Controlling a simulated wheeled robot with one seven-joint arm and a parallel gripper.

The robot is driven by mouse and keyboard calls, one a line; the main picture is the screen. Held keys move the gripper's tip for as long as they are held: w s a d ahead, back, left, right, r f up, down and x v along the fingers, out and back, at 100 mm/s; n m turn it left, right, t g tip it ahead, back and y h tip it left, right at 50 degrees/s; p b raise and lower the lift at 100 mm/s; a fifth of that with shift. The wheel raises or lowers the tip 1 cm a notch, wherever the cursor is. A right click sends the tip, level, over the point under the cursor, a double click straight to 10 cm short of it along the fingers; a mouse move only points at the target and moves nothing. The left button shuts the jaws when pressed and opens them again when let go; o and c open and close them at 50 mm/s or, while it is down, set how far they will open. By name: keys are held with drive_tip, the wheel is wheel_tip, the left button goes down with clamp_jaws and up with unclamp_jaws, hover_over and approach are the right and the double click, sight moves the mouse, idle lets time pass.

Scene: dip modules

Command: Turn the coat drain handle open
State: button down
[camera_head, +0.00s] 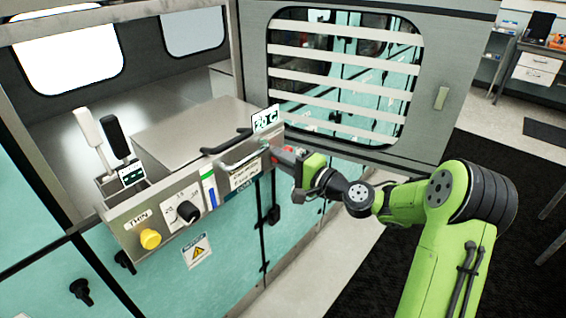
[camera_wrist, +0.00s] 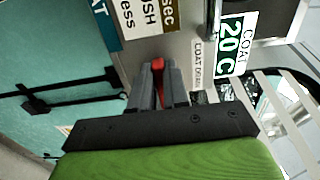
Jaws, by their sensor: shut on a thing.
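The coat drain handle (camera_wrist: 158,65) is a small red lever on the grey metal panel. In the wrist view its red end shows between the two grey fingers of my gripper (camera_wrist: 158,84). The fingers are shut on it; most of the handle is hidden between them. A white label reading COAT DRAIN (camera_wrist: 196,60) is just to the right of it on the panel. In the head view my gripper (camera_head: 284,157) reaches in from the right to the right end of the machine's front panel, with a little red showing there.
The COAT 20 C sign (camera_head: 265,119) stands close above my gripper. A black handle (camera_head: 226,141) and a steel lid (camera_head: 180,125) are left of it. The panel carries a yellow button (camera_head: 150,239) and a black knob (camera_head: 188,211). A slatted window door (camera_head: 345,75) stands behind. Floor is clear to the right.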

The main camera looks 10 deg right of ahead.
drive_tip(key=shift+f, duration=0.1)
drive_tip(key=c, duration=1.1)
unclamp_jaws()
drive_tip(key=shift+d, duration=0.1)
drive_tip(key=v, duration=1.5)
drive_tip(key=shift+s+d+b, duration=0.15)
drive_tip(key=shift+s+b, duration=0.2)
drive_tip(key=shift+b, duration=0.05)
